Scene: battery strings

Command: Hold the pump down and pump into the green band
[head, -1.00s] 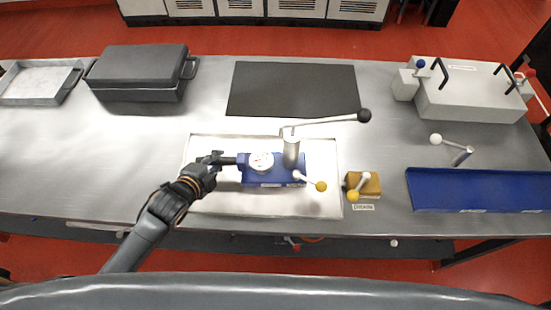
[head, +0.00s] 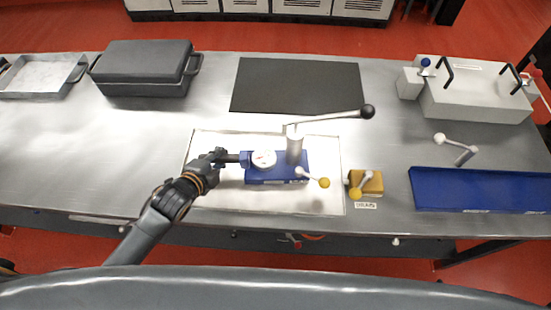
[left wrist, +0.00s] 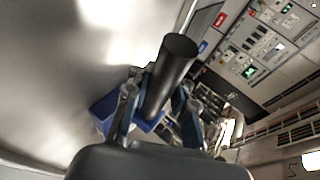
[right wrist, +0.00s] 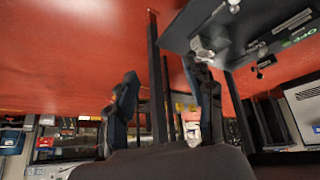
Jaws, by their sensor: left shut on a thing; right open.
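The blue hand pump (head: 277,168) stands on a pale tray (head: 210,199) in the middle of the bench. It carries a round white gauge (head: 263,159), whose band and needle are too small to read. A silver cylinder (head: 294,148) rises from it. A long lever with a black knob (head: 368,112) points right from its top. A yellow-knobbed lever (head: 323,182) is at its front right. My left gripper (head: 226,159) is shut on a dark bar at the pump's left end; the left wrist view shows this dark bar (left wrist: 170,75) between the fingers. My right gripper (right wrist: 165,105) is open and empty, away from the pump.
A small yellow block with a lever (head: 370,183) sits right of the tray. A blue tray (head: 480,190) and a grey box with black handles (head: 475,95) are at the right. A black case (head: 142,70) and black mat (head: 297,87) lie behind.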

